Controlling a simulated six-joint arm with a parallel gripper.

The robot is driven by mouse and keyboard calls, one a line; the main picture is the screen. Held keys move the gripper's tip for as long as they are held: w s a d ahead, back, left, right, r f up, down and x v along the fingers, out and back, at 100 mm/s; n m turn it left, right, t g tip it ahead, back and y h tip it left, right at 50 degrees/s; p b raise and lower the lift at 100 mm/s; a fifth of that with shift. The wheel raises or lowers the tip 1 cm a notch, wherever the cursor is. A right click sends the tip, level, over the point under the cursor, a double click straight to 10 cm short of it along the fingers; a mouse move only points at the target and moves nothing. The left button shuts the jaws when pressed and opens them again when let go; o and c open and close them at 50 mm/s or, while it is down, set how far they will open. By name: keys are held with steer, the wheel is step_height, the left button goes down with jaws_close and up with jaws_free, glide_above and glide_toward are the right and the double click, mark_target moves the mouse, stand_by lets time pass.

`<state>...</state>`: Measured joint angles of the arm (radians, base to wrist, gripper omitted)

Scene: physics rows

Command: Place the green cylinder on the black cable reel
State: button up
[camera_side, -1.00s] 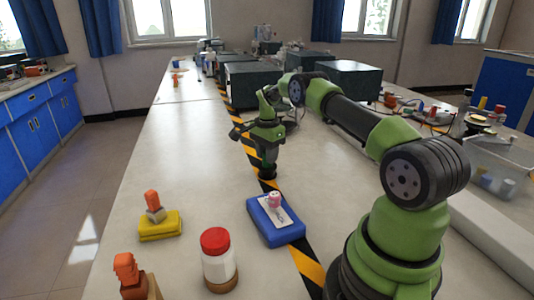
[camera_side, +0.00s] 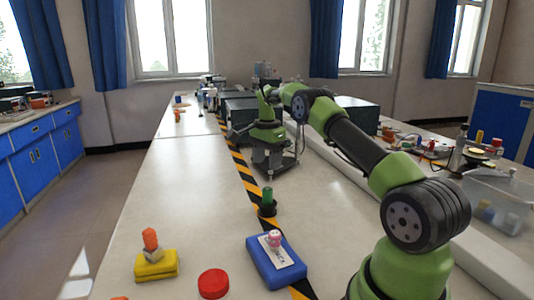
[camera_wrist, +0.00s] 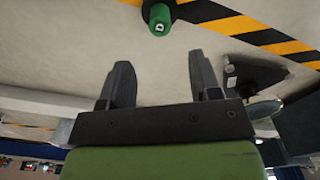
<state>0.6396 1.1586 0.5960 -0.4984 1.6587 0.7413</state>
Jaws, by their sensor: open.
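The green cylinder (camera_side: 267,195) stands upright on the black cable reel (camera_side: 267,209), on the striped tape line in the middle of the table. In the wrist view the green cylinder (camera_wrist: 160,20) shows at the top edge, with a letter on its end; the reel is mostly out of that picture. My gripper (camera_side: 272,160) is farther back than the cylinder, apart from it. In the wrist view my gripper (camera_wrist: 159,70) has its two fingers wide apart with nothing between them.
A blue block (camera_side: 272,265) bearing a card and small pink figure lies in front. A yellow block (camera_side: 156,266) with an orange piece on top and a red-lidded jar (camera_side: 213,284) stand left. Dark boxes (camera_side: 240,110) stand behind. A clear bin (camera_side: 497,195) is at right.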

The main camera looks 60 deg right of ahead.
steer(key=s+a+r+n+t, duration=0.3)
steer(key=a+r+n, duration=0.5)
steer(key=a+r, duration=0.9)
steer(key=s+a+n+t+y, duration=0.1)
steer(key=s+a+n, duration=0.3)
steer(key=s, duration=0.5)
steer(key=s+a+f+n+t+y, duration=0.1)
steer(key=s+a+n+t, duration=0.2)
steer(key=s+a+n, duration=0.2)
steer(key=s+a, duration=0.3)
steer(key=s, duration=0.1)
steer(key=shift+s+a+n, duration=0.3)
steer(key=shift+s, duration=0.1)
